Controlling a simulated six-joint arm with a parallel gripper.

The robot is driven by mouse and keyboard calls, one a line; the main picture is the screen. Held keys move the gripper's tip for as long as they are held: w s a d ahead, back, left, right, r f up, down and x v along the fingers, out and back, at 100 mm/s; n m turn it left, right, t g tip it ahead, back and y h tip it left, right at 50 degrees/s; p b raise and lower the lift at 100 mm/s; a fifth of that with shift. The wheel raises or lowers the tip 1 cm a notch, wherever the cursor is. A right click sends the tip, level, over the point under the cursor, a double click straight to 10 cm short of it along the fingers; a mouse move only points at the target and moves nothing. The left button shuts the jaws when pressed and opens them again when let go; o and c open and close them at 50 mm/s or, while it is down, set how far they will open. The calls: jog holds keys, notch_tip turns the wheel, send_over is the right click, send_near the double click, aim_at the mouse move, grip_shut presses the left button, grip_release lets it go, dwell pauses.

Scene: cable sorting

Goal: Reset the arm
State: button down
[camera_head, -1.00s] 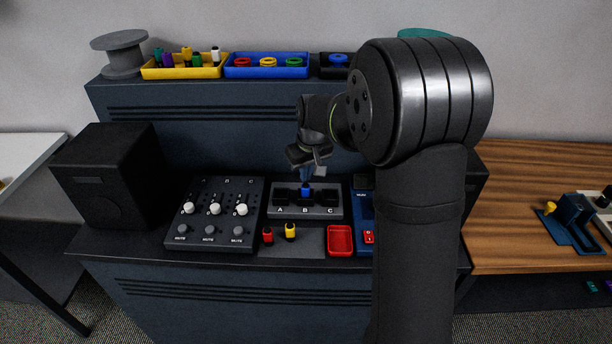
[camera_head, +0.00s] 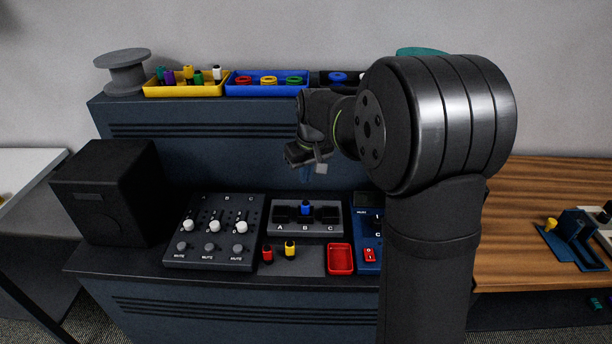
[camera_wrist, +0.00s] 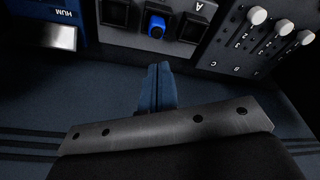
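My gripper (camera_head: 312,168) hangs above the A-B-C socket block (camera_head: 283,230), clear of it. In the wrist view its blue fingers (camera_wrist: 158,88) lie together with only a thin seam between them, and nothing shows in their grip. A blue plug (camera_head: 305,208) stands upright in the middle socket, B. It also shows in the wrist view (camera_wrist: 156,24), just beyond the fingertips in the picture and apart from them. Sockets A and C look empty. A red plug (camera_head: 267,253) and a yellow plug (camera_head: 290,249) stand in front of the block.
A mixer panel with sliders (camera_head: 213,235) lies left of the block. A red tray (camera_head: 340,259) and a blue unit with a red switch (camera_head: 370,256) are at the right. A yellow bin (camera_head: 185,90) and a blue bin (camera_head: 267,90) stand on the back shelf.

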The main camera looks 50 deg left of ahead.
aim_at(305, 201)
jog(key=shift+f, duration=0.1)
jog(key=shift+f, duration=3.4)
notch_tip(305, 201, up, 6)
jog(key=n+h, duration=0.1)
jog(key=n, duration=0.2)
jog(key=shift+a+r+n, duration=0.1)
jog(key=shift+n, duration=0.3)
jog(key=shift+f+n+g+h, duration=0.2)
jog(key=shift+f+n, duration=0.45)
jog(key=shift+n, duration=0.5)
jog(key=shift+f+n+g+h, duration=0.1)
jog(key=shift+f+n+h, duration=0.2)
jog(key=shift+f+n, duration=0.6)
jog(key=shift+r+n, duration=0.25)
